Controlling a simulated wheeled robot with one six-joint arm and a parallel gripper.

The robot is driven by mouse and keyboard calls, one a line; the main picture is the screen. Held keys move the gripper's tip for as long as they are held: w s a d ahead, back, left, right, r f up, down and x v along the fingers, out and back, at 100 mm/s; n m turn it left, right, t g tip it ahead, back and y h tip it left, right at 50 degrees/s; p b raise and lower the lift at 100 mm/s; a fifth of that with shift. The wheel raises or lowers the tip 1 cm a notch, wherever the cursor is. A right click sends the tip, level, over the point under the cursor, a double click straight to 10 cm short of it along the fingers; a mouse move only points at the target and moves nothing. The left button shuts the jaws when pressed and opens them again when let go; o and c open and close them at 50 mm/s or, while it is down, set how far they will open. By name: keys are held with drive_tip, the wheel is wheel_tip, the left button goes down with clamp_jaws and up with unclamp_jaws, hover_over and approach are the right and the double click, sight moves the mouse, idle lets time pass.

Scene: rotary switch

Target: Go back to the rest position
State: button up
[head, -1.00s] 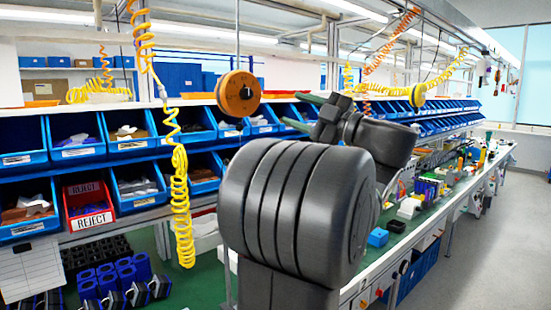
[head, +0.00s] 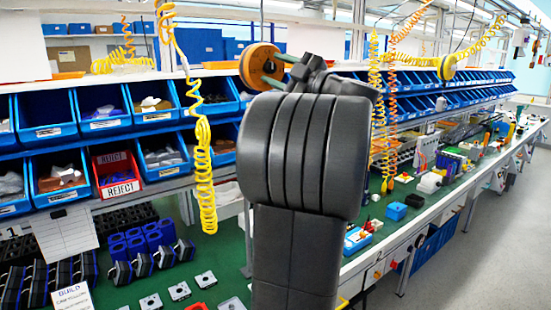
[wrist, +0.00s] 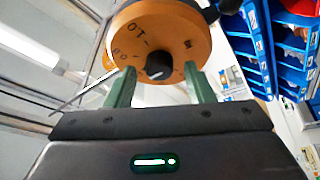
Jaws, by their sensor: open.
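My gripper (head: 280,70) is raised at the upper middle of the head view, partly hidden behind my dark arm. In the wrist view its two green fingers (wrist: 160,72) stand apart, with nothing between them. An orange disc-shaped balancer (wrist: 160,40) with dark markings and a black centre knob lies beyond the fingertips. In the head view the same orange balancer (head: 260,65) hangs just left of the gripper. I cannot tell its exact distance from the fingers. Small controls (head: 377,275) sit on the bench's front edge; I cannot make out a rotary switch among them for certain.
Blue bins (head: 100,105) line the shelves, with a red reject bin (head: 118,178) among them. A coiled yellow hose (head: 203,170) hangs left of my arm. The green bench top (head: 215,260) holds several small parts. The floor (head: 480,265) on the right is clear.

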drive_tip(key=b+v, duration=0.4)
drive_tip(key=v, duration=1)
drive_tip(key=p+x, duration=0.4)
drive_tip(key=x, duration=1)
drive_tip(key=shift+a+r, duration=0.15)
drive_tip(key=shift+r, duration=0.05)
drive_tip(key=shift+f+m+t+p, duration=0.2)
drive_tip(key=shift+m+t+p, duration=0.15)
drive_tip(key=shift+m, duration=0.55)
drive_tip(key=m+t, duration=0.1)
drive_tip(key=m, duration=0.1)
drive_tip(key=m+t+p, duration=0.1)
drive_tip(key=shift+s+r+m+h, duration=0.15)
drive_tip(key=shift+s+m+h, duration=0.05)
drive_tip(key=shift+m+h, duration=0.2)
drive_tip(key=m+t+h+p, duration=0.1)
drive_tip(key=m, duration=0.3)
drive_tip(key=m+t+h+p, duration=0.1)
drive_tip(key=m+t+p, duration=0.1)
drive_tip(key=m, duration=0.2)
drive_tip(key=shift+a+h, duration=0.15)
drive_tip(key=shift+h, duration=0.25)
drive_tip(key=b+v, duration=0.3)
drive_tip(key=v, duration=0.7)
drive_tip(key=shift+f, duration=0.35)
